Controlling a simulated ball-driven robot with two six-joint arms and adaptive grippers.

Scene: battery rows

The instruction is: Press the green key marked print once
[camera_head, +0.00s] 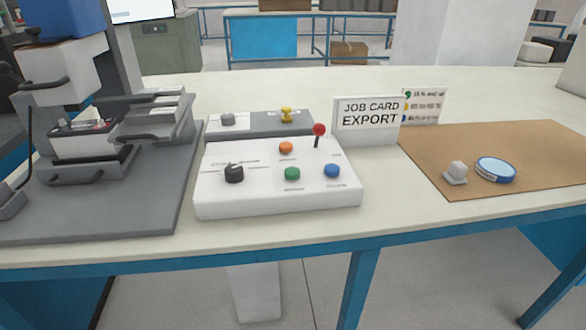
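The green key (292,174) is a round button near the middle of the white control box (250,207) on the table. A small label lies below it, too small to read for sure. The key stands uncovered with nothing touching it. An orange button (286,147) sits behind it and a blue button (332,171) to its right. A black knob (234,173) is on the left of the box. A red-ball lever (319,130) stands upright at its back right. Neither of my grippers shows in the head view.
A grey unit with a yellow knob (287,114) stands behind the box. A "JOB CARD EXPORT" sign (367,119) stands at back right. A grey machine holding a battery (82,136) is on the left. A brown mat (527,140) bears a blue-rimmed disc (495,170) and a small white block (456,173).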

